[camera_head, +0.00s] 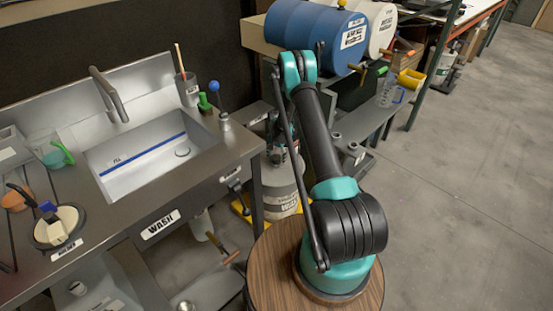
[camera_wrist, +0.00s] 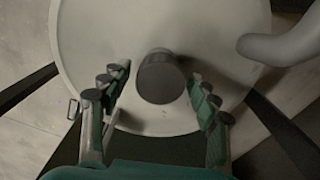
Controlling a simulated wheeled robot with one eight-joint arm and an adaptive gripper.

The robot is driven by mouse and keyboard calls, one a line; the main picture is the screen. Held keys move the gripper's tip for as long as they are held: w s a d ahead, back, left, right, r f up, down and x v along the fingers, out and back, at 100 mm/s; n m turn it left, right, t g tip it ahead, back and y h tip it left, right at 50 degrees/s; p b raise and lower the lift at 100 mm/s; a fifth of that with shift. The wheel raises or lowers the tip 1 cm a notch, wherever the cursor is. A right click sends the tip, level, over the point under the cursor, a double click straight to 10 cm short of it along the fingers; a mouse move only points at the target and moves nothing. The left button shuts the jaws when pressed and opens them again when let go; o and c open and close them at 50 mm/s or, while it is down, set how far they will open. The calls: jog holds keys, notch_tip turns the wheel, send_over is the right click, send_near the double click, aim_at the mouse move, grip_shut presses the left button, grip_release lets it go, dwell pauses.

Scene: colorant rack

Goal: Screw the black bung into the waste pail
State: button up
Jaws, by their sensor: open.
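The waste pail (camera_head: 280,188) stands on the floor to the right of the wash sink bench, partly hidden by my arm. In the wrist view its pale round top (camera_wrist: 95,40) fills most of the picture. A dark, short cylinder, the black bung (camera_wrist: 162,78), stands at the middle of that top; how deep it sits cannot be told. My gripper (camera_wrist: 160,88) is open, with one finger on each side of the bung and a visible gap on both sides. In the head view my gripper is low over the pail, mostly hidden and unclear.
A grey rounded object (camera_wrist: 285,45) reaches in over the top's right edge in the wrist view. The wash bench (camera_head: 185,195) stands left of the pail. A blue drum (camera_head: 315,35) lies on a rack behind. Open floor (camera_head: 470,190) lies to the right.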

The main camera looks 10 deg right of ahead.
jog(key=n, duration=0.3)
jog(key=shift+n, duration=0.4)
jog(key=n, duration=0.4)
jog(key=shift+n, duration=0.3)
jog(key=shift+c, duration=0.4)
jog(key=c, duration=1)
jog(key=m, duration=0.3)
jog(key=shift+m, duration=0.4)
jog(key=o, duration=1.2)
jog(key=shift+o, duration=0.2)
